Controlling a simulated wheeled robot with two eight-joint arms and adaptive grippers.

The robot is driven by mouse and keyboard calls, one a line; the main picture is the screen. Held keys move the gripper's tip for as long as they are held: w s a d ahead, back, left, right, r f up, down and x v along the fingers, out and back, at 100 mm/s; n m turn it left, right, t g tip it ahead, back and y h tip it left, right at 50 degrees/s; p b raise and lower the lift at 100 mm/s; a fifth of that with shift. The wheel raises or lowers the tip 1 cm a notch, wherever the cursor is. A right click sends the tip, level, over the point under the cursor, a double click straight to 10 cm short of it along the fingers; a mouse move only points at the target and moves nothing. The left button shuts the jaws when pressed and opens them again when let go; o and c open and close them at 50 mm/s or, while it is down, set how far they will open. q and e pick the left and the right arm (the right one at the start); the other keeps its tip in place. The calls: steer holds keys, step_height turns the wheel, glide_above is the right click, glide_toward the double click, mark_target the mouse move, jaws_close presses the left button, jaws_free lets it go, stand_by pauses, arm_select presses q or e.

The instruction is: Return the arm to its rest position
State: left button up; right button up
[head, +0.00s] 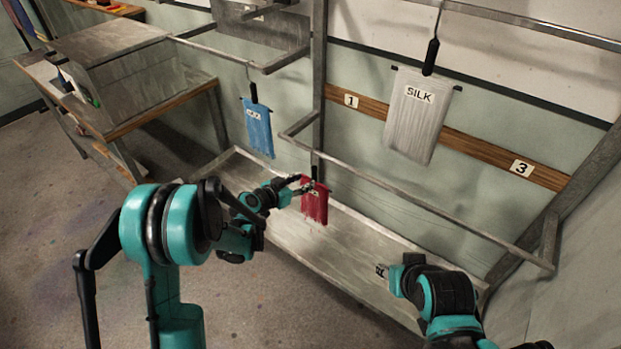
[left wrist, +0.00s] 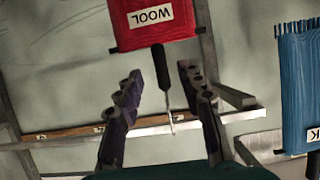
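A red wool piece (head: 315,205) hangs upright by its black handle below the grey rail (head: 425,204). In the left wrist view the red wool piece (left wrist: 150,22) appears upside down, labelled WOOL, with its black handle (left wrist: 161,68) and thin hook below. My left gripper (head: 305,186) is at the top of the red piece. In the left wrist view my left gripper (left wrist: 157,80) is open, with its fingers on either side of the handle and visible gaps. My right gripper (head: 382,271) is low over the trough; its finger opening is too small to judge.
A blue piece (head: 258,128) hangs to the left and a pale SILK piece (head: 416,112) to the upper right. A long grey trough (head: 300,240) lies below. A wooden board (head: 452,142) carries number plates. A workbench (head: 130,75) stands at the left; the floor in front is clear.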

arm_select(q)
steer(key=s+a+r+n+g+y, duration=0.1)
steer(key=s+a+r+n+y, duration=0.15)
steer(key=s+r, duration=0.45)
steer(key=s+a+r+n+g+y, duration=0.15)
steer(key=s+a, duration=0.25)
steer(key=s, duration=0.7)
steer(key=s+a+n+y, duration=0.1)
steer(key=s+a+y, duration=0.1)
steer(key=s, duration=0.6)
steer(key=s+a+n+g+y, duration=0.1)
steer(key=s+a+n, duration=0.1)
steer(key=s+a, duration=0.3)
steer(key=s, duration=0.3)
steer(key=shift+s+a+y, duration=0.15)
steer(key=shift+s+y, duration=0.1)
steer(key=shift+y, duration=0.15)
